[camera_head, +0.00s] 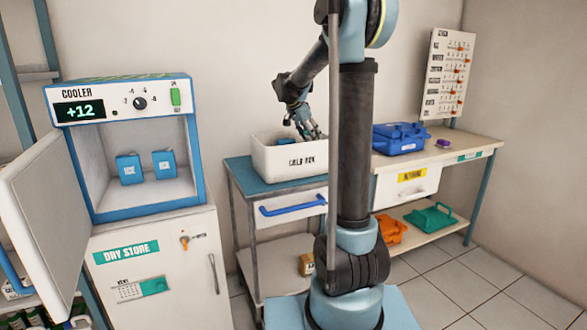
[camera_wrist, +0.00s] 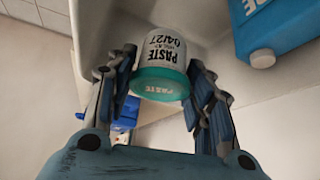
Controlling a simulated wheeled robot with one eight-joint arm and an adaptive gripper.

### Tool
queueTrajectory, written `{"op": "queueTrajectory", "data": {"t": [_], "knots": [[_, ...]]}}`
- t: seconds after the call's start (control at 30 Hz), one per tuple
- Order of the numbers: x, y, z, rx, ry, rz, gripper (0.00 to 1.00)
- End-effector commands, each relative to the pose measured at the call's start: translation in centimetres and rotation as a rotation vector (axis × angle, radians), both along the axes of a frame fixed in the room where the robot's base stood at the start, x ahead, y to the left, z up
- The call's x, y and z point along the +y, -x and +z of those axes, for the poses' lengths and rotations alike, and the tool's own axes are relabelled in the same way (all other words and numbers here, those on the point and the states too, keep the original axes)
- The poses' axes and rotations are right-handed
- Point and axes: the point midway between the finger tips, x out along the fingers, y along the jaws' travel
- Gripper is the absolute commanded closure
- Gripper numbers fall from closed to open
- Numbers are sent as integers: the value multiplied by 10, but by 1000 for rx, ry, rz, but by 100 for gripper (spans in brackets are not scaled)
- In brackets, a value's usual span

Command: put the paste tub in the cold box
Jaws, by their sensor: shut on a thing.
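The paste tub (camera_wrist: 158,40) is white with a teal lid marked PASTE. It sits between the two fingers of my gripper (camera_wrist: 162,82) in the wrist view, and the gripper is shut on it. The cold box (camera_head: 290,163) is an open white bin on the blue-topped bench, left of my column in the head view. My gripper (camera_head: 311,132) points down at the box's opening, its fingertips at about rim height. The tub cannot be made out in the head view. Pale box walls show around the tub in the wrist view; whether it touches the floor cannot be told.
A blue ice pack (camera_wrist: 275,28) lies close to the tub at the upper right of the wrist view. The cooler (camera_head: 125,105) stands open at left with two blue packs (camera_head: 145,166) inside. A blue case (camera_head: 399,138) sits on the right bench.

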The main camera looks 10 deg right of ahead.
Motion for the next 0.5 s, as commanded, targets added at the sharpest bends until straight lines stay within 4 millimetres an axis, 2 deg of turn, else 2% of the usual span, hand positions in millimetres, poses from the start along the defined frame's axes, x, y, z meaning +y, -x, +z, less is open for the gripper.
{"op": "queueTrajectory", "data": {"t": [0.3, 0.5], "knots": [[-2, 0, -48, 0, 0, -1, 77], [-2, 0, -61, 0, 0, -2, 77]]}}
